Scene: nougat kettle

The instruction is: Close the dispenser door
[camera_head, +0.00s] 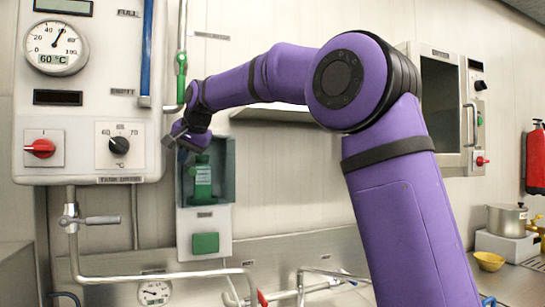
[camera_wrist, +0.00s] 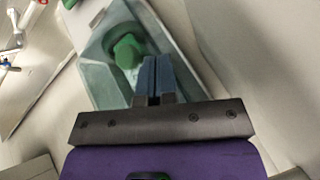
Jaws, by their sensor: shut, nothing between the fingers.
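The dispenser (camera_head: 229,172) is a grey-green box on the wall, above a white panel with a green square. A green bottle (camera_head: 202,180) with a pale label stands inside it. In the wrist view the dispenser (camera_wrist: 100,86) shows as a pale translucent box around a green cap (camera_wrist: 128,50). I cannot clearly tell the door from the box or how far open it is. My gripper (camera_head: 178,138) is at the box's upper left, in front of it. In the wrist view my gripper (camera_wrist: 152,62) is shut and empty, its tips beside the cap; contact cannot be told.
A control panel (camera_head: 85,110) with gauge and knobs is left of the dispenser. A metal pipe and lever (camera_head: 100,220) are lower left. A shelf (camera_head: 270,114) is behind my arm.

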